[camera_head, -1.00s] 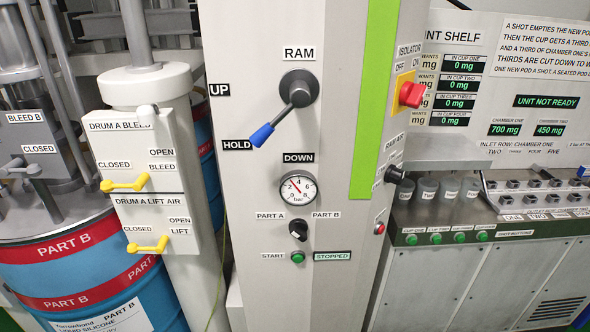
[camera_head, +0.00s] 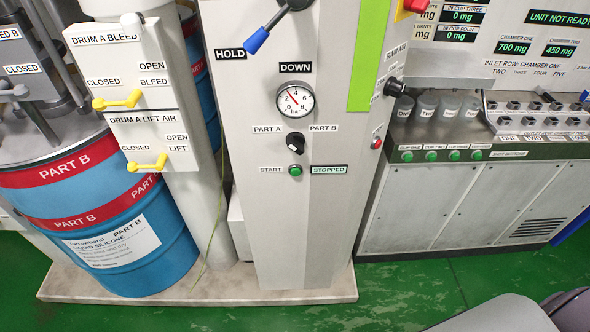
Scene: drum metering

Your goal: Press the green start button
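The green start button (camera_head: 295,170) sits low on the front of the light grey control column (camera_head: 270,220), just right of its START label (camera_head: 271,170). A display reading STOPPED (camera_head: 329,169) is right of the button. Neither of my grippers is in view. A rounded grey shape shows at the bottom right corner; it looks like part of my own body, with no fingers visible. Nothing covers the button.
Above the button are the part selector knob (camera_head: 295,141), a pressure gauge (camera_head: 295,100) and the blue-tipped ram lever (camera_head: 264,34) at HOLD. A blue Part B drum (camera_head: 150,262) stands left on a pale base plate (camera_head: 215,287). A bench (camera_head: 430,205) stands right. Green floor in front is clear.

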